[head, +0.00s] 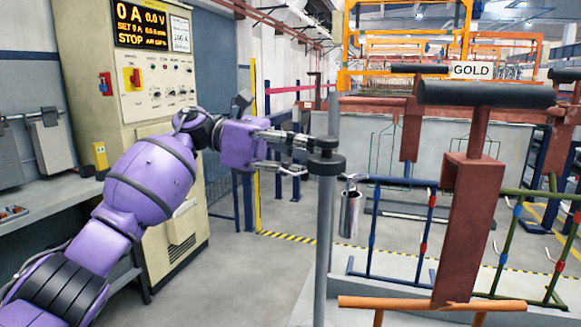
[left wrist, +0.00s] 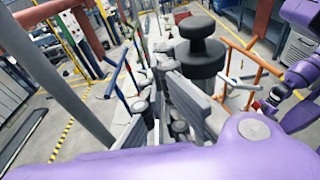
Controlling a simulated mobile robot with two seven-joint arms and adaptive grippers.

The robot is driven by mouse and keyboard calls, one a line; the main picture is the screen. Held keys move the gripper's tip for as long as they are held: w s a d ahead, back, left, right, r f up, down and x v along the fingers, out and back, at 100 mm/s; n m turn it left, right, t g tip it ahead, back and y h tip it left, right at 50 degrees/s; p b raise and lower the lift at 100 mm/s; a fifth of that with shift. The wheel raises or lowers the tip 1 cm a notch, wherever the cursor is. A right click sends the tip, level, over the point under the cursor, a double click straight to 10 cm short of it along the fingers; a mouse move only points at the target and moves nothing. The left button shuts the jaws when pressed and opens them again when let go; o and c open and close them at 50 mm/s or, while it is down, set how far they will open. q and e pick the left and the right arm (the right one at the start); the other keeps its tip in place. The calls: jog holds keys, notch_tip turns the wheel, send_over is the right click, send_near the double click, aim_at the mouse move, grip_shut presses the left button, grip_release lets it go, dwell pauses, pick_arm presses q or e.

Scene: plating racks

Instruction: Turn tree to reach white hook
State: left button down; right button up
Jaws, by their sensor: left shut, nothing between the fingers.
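The tree is a grey upright post (head: 325,240) with a black knob and collar (head: 326,155) on top and coloured arms: a blue arm (head: 400,183), a green arm (head: 520,192) and an orange arm (head: 430,304). Small hooks hang from the blue and green frames; I cannot tell for sure which is the white one. My left gripper (head: 292,155) is shut and empty, its fingertips close to the left of the knob. In the left wrist view the black knob (left wrist: 202,45) stands just beyond the fingers. My right gripper is blurred at that view's right edge (left wrist: 268,103).
A metal cylinder (head: 350,213) hangs by the post below the blue arm. A red-brown post with a black bar (head: 468,225) stands at right, with a GOLD sign (head: 471,71) behind. A beige control cabinet (head: 140,60) stands at left.

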pick_arm(q)
jog(key=shift+d, duration=1.4)
jog(key=shift+s+d, duration=0.25)
jog(key=shift+d, duration=0.6)
jog(key=shift+a+r, duration=0.1)
dwell(1.0)
